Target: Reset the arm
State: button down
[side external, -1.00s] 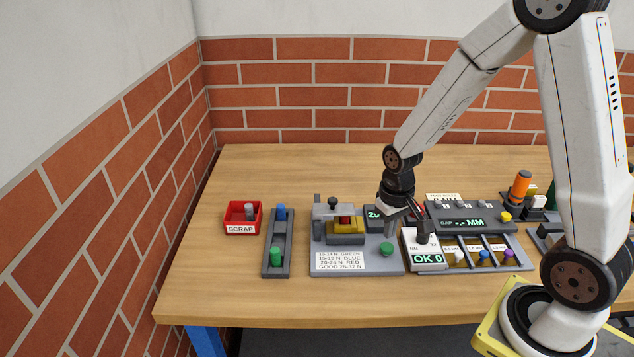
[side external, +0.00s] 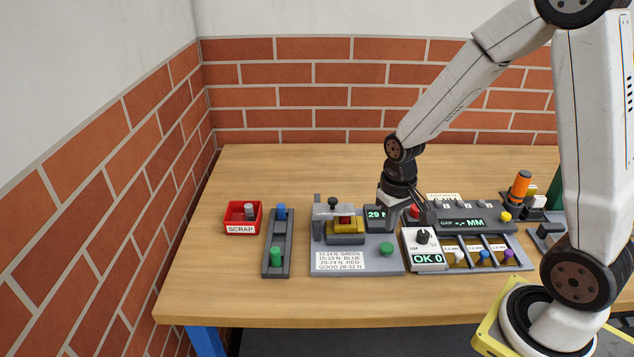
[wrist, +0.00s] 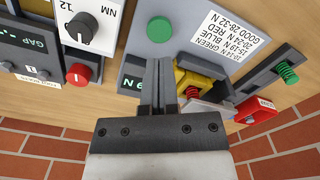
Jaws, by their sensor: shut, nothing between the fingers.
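The same green button (side external: 386,249) sits on the grey test station (side external: 390,265) in the side view.
A red scrap bin (side external: 243,229) holds a grey piece at the left. A dark rack (side external: 278,247) with blue and green springs stands beside it. The table's back left is clear.

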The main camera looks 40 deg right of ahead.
jog(key=s+a+r+n+t, duration=0.2)
jog(key=s+a+r+n, duration=0.1)
jog(key=a, duration=0.3)
jog(key=shift+s+a+t, duration=0.15)
jog(key=shift+s+t, duration=0.15)
jog(key=shift+s, duration=0.15)
jog(key=shift+r, duration=0.1)
dwell(1.3)
